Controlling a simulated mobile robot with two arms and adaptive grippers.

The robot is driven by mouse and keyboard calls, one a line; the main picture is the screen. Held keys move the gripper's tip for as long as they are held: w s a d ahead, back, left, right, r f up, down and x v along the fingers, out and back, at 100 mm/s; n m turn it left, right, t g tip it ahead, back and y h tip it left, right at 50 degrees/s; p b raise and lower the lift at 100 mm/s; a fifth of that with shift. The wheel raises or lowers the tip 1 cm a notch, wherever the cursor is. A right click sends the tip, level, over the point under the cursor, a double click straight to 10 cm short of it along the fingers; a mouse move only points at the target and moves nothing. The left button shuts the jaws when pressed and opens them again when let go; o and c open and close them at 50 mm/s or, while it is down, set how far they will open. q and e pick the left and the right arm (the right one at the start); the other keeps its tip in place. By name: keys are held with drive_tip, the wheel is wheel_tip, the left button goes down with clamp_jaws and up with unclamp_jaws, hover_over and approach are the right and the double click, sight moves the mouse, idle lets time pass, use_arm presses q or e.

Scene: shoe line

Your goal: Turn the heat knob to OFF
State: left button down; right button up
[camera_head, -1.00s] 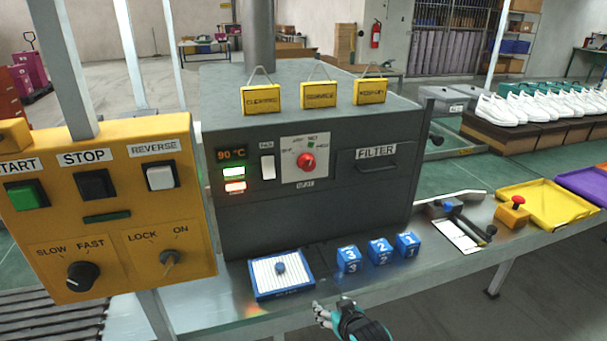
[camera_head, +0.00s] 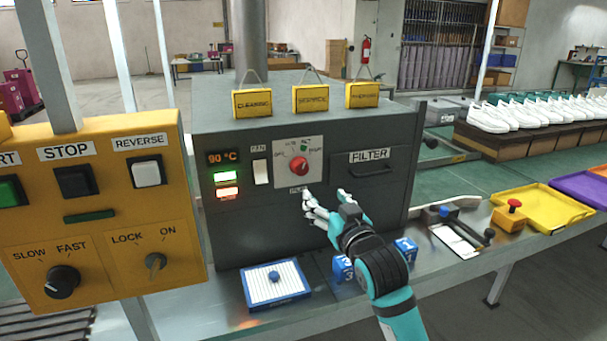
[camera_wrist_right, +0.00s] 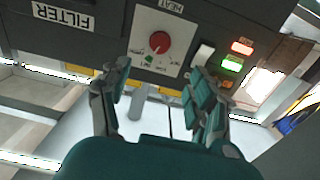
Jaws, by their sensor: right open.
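The red heat knob (camera_head: 299,166) sits on a white dial plate (camera_head: 312,157) on the front of the dark grey machine (camera_head: 230,238). The small print around the dial is too blurred to read the setting. In the right wrist view the knob (camera_wrist_right: 159,42) shows upside down, ahead of and between the fingers. My right gripper (camera_head: 324,196) is open and empty, below and slightly right of the knob, apart from it. It also shows in the right wrist view (camera_wrist_right: 158,88). My left gripper is out of view.
The fan switch (camera_head: 260,172) and the 90 °C display (camera_head: 222,157) are left of the dial. The filter drawer (camera_head: 370,172) is to its right. A yellow control panel (camera_head: 100,235) stands left.

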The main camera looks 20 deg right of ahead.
sight(302, 171)
drive_tip(key=w, duration=1.4)
drive_tip(key=shift+w+a+p, duration=0.3)
drive_tip(key=shift+w+p, duration=0.1)
drive_tip(key=c, duration=1.2)
